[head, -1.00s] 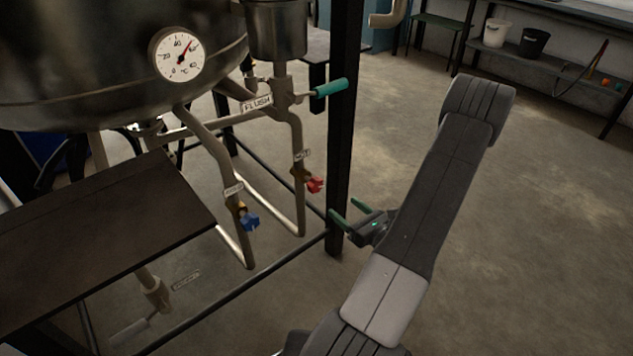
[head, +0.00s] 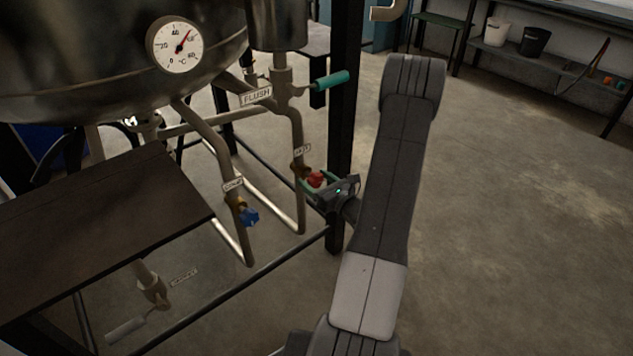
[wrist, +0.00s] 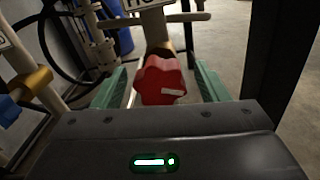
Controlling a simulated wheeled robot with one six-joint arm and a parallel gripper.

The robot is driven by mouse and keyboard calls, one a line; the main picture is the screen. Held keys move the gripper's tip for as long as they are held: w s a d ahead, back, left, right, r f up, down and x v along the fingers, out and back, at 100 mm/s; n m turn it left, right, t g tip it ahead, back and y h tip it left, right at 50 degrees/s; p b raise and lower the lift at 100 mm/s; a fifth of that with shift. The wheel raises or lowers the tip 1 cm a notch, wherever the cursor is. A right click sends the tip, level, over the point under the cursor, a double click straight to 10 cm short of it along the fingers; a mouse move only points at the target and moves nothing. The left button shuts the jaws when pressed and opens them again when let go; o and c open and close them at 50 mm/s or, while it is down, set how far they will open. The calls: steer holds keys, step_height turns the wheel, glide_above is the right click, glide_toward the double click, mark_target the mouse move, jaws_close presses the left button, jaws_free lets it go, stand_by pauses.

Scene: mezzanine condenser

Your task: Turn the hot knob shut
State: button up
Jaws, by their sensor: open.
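The hot knob is the red star-shaped knob (head: 315,179) on the right-hand pipe, below a small tag (head: 302,150). In the wrist view the red knob (wrist: 160,82) sits between the two green fingers, with a pale mark on its lower face. My gripper (head: 318,184) is open around the knob, one finger on each side. In the wrist view gaps show between the knob and both fingers of my gripper (wrist: 160,88). Part of the knob's stem is hidden behind it.
A blue knob (head: 249,216) with its tag (head: 233,185) is on the pipe to the left. A teal flush handle (head: 331,80) is above. A black post (head: 341,120) stands close behind my gripper. A dark shelf (head: 100,225) is at the left. Open floor lies to the right.

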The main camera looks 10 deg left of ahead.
steer(key=c, duration=1)
steer(key=shift+m, duration=0.3)
steer(key=m+p, duration=0.2)
steer(key=shift+r+m, duration=0.15)
steer(key=shift+m, duration=0.15)
steer(key=m+p, duration=0.1)
steer(key=m, duration=0.2)
steer(key=shift+m+p, duration=0.3)
steer(key=shift+p, duration=0.1)
steer(key=m+p, duration=0.1)
steer(key=m, duration=0.2)
steer(key=shift+m+p, duration=0.3)
steer(key=shift+p, duration=0.1)
steer(key=shift+w+m+p, duration=0.1)
steer(key=shift+m+p, duration=0.55)
steer(key=shift+m, duration=0.95)
steer(key=shift+f, duration=0.2)
